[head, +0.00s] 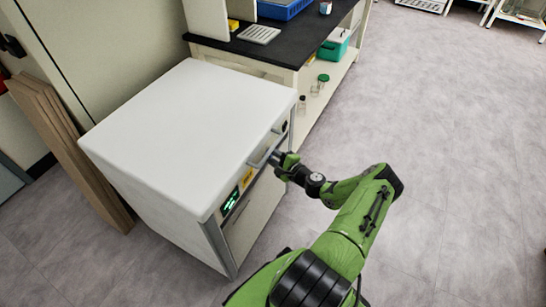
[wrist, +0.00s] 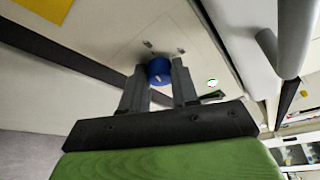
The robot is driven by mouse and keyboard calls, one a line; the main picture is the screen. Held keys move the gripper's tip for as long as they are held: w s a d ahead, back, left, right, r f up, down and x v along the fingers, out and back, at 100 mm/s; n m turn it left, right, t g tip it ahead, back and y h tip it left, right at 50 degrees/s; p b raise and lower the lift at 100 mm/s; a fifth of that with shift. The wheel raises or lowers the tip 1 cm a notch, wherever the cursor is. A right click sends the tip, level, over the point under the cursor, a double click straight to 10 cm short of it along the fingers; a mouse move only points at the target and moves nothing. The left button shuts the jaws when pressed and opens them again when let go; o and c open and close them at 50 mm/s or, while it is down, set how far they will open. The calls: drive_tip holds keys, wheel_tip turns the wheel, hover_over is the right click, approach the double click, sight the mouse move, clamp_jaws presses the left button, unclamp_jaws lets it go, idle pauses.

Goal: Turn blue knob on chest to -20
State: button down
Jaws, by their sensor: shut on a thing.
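The blue knob (wrist: 159,70) sits on the front panel of the white chest, with a small light mark on its face. My gripper (wrist: 160,82) has one dark finger on each side of the knob and is shut on it. In the head view, my gripper (head: 284,160) reaches the front of the white chest (head: 190,120) near its handle. The knob is hidden there by my gripper and the chest's edge. I cannot read the setting that the knob points to.
A metal handle (head: 266,152) juts from the chest front, close to the gripper; it shows large in the wrist view (wrist: 280,55). A green-lit display (head: 230,201) and a yellow label (head: 248,177) are on the front. A black-topped bench (head: 290,45) stands behind. The floor at right is clear.

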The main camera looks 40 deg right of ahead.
drive_tip(key=c, duration=0.8)
unclamp_jaws()
drive_tip(key=shift+c, duration=0.2)
drive_tip(key=s+r+p, duration=0.3)
drive_tip(key=s+p, duration=0.1)
drive_tip(key=s, duration=1.1)
drive_tip(key=shift+s, duration=0.25)
drive_tip(key=shift+r, duration=0.1)
